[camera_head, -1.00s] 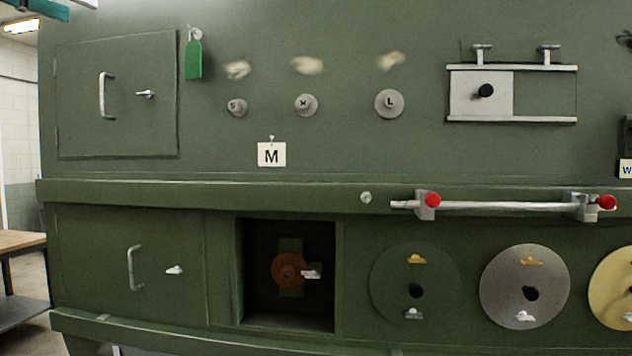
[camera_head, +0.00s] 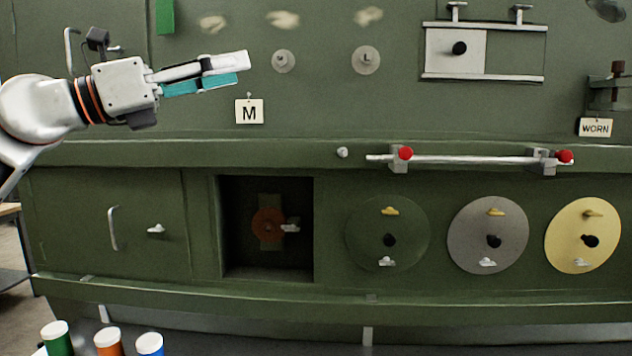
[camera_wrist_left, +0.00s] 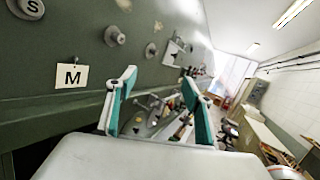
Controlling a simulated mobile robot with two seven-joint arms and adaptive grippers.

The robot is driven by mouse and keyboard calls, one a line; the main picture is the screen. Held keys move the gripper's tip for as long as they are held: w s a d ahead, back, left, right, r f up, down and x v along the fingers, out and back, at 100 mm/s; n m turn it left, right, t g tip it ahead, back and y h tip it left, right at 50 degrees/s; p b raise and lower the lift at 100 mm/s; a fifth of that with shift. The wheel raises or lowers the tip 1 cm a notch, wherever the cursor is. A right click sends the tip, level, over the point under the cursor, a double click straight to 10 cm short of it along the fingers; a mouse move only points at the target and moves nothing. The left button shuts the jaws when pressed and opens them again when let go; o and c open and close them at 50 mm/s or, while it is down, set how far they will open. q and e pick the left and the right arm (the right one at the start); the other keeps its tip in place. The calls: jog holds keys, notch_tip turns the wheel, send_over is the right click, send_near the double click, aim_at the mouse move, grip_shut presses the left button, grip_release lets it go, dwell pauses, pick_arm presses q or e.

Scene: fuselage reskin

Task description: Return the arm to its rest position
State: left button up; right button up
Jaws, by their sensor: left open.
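My left arm (camera_head: 35,112) comes in from the left in the head view, in front of the green panel wall (camera_head: 330,110). My left gripper (camera_head: 240,70) points right, with teal-lined fingers. It sits above the white M tag (camera_head: 249,111) and left of the knob marked L (camera_head: 366,60). In the left wrist view the two fingers of the gripper (camera_wrist_left: 160,103) stand apart with nothing between them. The M tag also shows in the left wrist view (camera_wrist_left: 71,76), left of the fingers. My right gripper is in neither view.
A rail with red knobs (camera_head: 470,157) sticks out from the ledge. Below are an open recess (camera_head: 230,230) and several round discs (camera_head: 488,235). Capped cylinders (camera_head: 108,342) stand at the lower left. In the left wrist view, a room with benches (camera_wrist_left: 255,135) lies beyond the fingers.

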pick_arm(q)
notch_tip(320, 180, down, 8)
jog(key=d+n+t+h, duration=0.2)
jog(key=n+t+h, duration=0.1)
jog(key=n+h, duration=0.15)
jog(key=w+a+f+n+t+y, duration=0.1)
jog(key=a+f+n+t+y, duration=0.45)
jog(key=f+n+y, duration=0.4)
jog(key=w+a+f+n+t+y, duration=0.2)
jog(key=a+f+n+t+y, duration=0.35)
jog(key=n, duration=0.65)
jog(key=s+a+f+n+g+y, duration=0.2)
jog(key=a+f+n+y, duration=0.15)
jog(key=f, duration=0.55)
jog(key=s+a+f+n+g+y, duration=0.2)
jog(key=f+n+y, duration=0.2)
jog(key=f, duration=0.5)
jog(key=s+a+f+n+g+y, duration=0.2)
jog(key=a+f+n+y, duration=0.15)
jog(key=f, duration=0.55)
jog(key=s+a+f+n+g, duration=0.3)
jog(key=s+f+g, duration=0.8)
jog(key=s+f, duration=1.2)
jog(key=d+f+n+t+h, duration=0.2)
jog(key=d+f+h, duration=0.3)
jog(key=d+f, duration=0.7)
jog(key=shift+w+d+f+n+t, duration=0.35)
jog(key=shift+f+t, duration=0.35)
jog(key=shift+f, duration=1.35)
jog(key=shift+h, duration=0.25)
